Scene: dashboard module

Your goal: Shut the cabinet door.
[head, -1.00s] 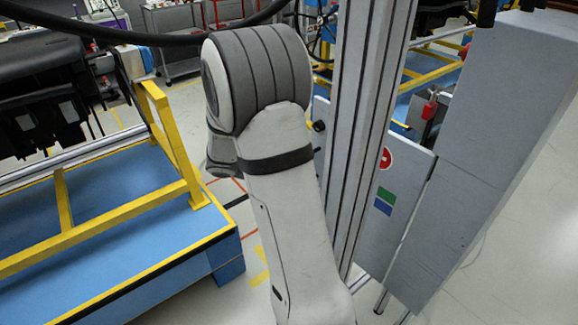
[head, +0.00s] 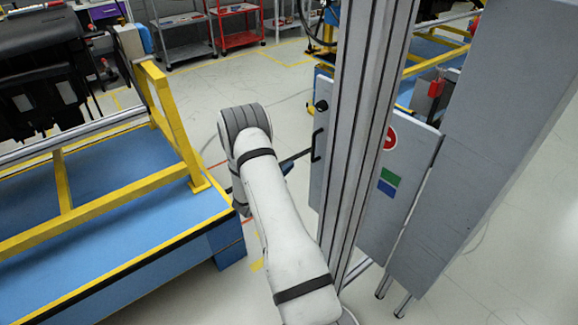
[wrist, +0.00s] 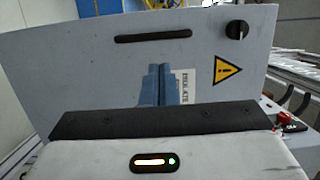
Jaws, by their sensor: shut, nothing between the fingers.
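The grey cabinet door (head: 395,205) stands out from the grey cabinet (head: 482,130) on the right, at an angle I cannot judge exactly. My column hides its middle. A black bar handle (head: 317,145) and a black knob (head: 321,105) are near its left edge. In the wrist view the door (wrist: 85,75) fills the centre, with the handle (wrist: 153,38), the knob (wrist: 237,29) and a yellow warning triangle (wrist: 227,70). My gripper (head: 288,168) is left of the door. Its blue fingers (wrist: 160,72) are shut and empty in front of the door face; contact cannot be told.
A blue platform with a yellow frame (head: 120,205) stands close on the left of my arm. Grey (head: 183,30) and red (head: 237,22) carts are at the back. Free floor lies between the platform and the door.

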